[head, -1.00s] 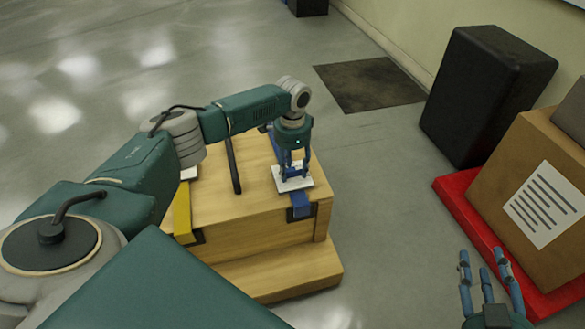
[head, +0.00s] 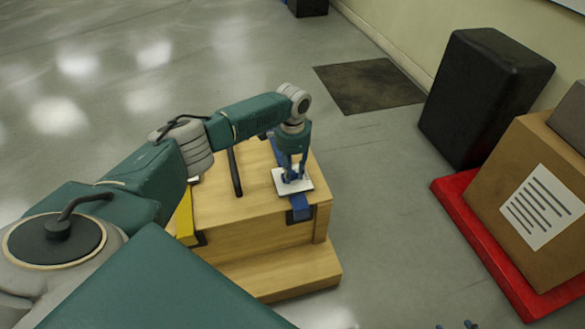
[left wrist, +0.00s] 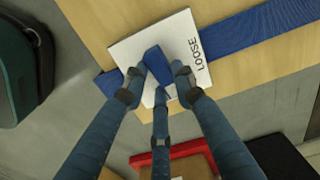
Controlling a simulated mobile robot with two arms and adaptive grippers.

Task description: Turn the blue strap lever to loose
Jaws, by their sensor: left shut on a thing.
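The blue strap lever (left wrist: 157,63) sits on a white plate (left wrist: 123,50) on top of the wooden crate (head: 262,238). The word LOOSE is printed along the plate's right side in the left wrist view, and the lever's visible end is apart from it. A blue strap (left wrist: 250,38) runs under the plate. My left gripper (left wrist: 158,84) is shut on the lever, its fingers around it and hiding part of it. In the head view the left gripper (head: 292,176) points down onto the plate (head: 304,184). Only fingertips of my right gripper (head: 457,325) show at the bottom edge.
A red pallet (head: 490,258) with a cardboard box (head: 490,190) and a black case (head: 475,100) stand at right. The floor between is clear.

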